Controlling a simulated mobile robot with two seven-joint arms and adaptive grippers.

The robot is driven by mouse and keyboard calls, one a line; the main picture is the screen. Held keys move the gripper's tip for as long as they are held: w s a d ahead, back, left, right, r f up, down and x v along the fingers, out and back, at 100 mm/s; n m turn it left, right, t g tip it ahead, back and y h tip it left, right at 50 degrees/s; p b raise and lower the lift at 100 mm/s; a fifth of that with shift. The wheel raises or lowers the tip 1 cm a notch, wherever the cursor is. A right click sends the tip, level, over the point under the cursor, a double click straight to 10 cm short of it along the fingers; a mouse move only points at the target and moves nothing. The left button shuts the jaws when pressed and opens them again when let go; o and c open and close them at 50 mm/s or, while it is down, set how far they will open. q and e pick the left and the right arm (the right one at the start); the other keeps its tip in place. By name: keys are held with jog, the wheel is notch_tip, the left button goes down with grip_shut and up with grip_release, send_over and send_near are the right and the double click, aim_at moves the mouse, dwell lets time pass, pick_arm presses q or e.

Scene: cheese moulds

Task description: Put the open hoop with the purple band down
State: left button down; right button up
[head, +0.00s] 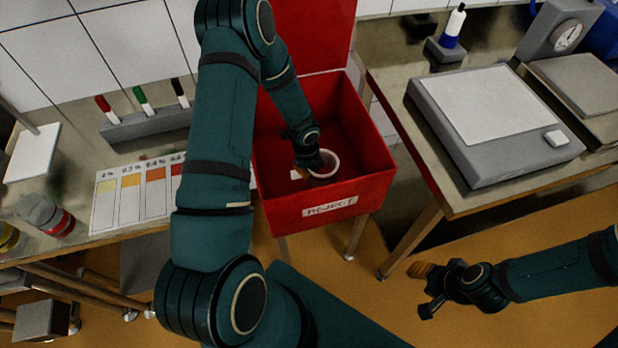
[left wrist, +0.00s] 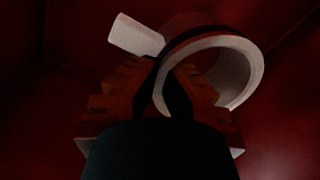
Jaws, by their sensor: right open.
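A white-rimmed open hoop (head: 335,163) is inside the red reject box (head: 280,212). In the left wrist view the hoop (left wrist: 246,62) lies tilted in the picture, with a dark band around it; the dim red light hides the band's true colour. My left gripper (head: 314,169) reaches down into the box, and its fingers (left wrist: 168,82) close on the hoop's near wall. Whether the hoop touches the box floor I cannot tell. My right gripper (head: 424,289) is open and empty, in front of the right table.
A small pale piece (left wrist: 137,35) is beside the hoop. The box lid (head: 309,35) stands open behind. A scale (head: 490,120) is on the right table. A colour chart (head: 130,197) and a pen rack (head: 147,124) are on the left bench.

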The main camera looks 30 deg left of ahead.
aim_at(309, 181)
pick_arm(q)
jog(key=shift+f+b, duration=0.6)
jog(key=shift+f, duration=1.7)
jog(key=shift+r, duration=0.1)
jog(key=c, duration=1.1)
grip_release()
jog(key=shift+c, duration=0.2)
notch_tip(309, 181, up, 12)
jog(key=p, duration=0.3)
jog(key=shift+s+a, duration=0.15)
jog(key=shift+s, duration=0.3)
jog(key=shift+p, duration=0.3)
